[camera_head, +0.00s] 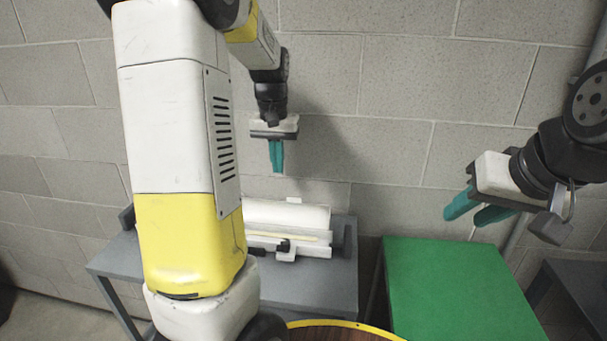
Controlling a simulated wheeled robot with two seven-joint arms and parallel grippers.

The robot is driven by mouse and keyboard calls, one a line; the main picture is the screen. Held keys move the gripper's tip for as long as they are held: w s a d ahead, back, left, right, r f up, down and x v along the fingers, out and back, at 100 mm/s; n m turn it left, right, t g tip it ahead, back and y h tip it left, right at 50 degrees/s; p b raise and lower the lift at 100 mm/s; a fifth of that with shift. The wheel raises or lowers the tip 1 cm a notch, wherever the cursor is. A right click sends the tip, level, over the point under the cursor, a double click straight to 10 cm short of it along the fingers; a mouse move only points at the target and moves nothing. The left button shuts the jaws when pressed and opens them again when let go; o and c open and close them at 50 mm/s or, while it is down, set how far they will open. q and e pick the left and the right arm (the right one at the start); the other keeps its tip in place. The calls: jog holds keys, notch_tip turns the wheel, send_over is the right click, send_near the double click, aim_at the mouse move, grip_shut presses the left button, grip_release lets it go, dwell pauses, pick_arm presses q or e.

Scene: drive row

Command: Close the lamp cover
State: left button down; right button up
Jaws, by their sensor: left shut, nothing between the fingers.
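The lamp (316,252) is a long white unit on a grey table, with a pale yellowish strip along it and a black latch-like part at its front. Its white cover (300,214) seems to stand raised along the back edge, with the strip showing in front of it. The lamp's left part is hidden behind my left arm. My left gripper (277,158) has teal fingers pointing down. It is shut and empty, above the cover and apart from it. My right gripper (478,210) is at the right, above the green surface, with its teal fingers apart and nothing between them.
The grey table (335,290) stands against a grey block wall. A green-topped table (455,290) is right of it. A round brown top with a yellow rim (345,325) is at the bottom edge. Another dark table (580,290) stands at far right.

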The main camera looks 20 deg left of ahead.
pick_arm(q)
notch_tip(320, 180, down, 10)
jog(key=w, duration=0.2)
jog(key=shift+a, duration=0.15)
dwell(0.5)
jog(key=shift+s, duration=0.1)
jog(key=shift+t, duration=0.3)
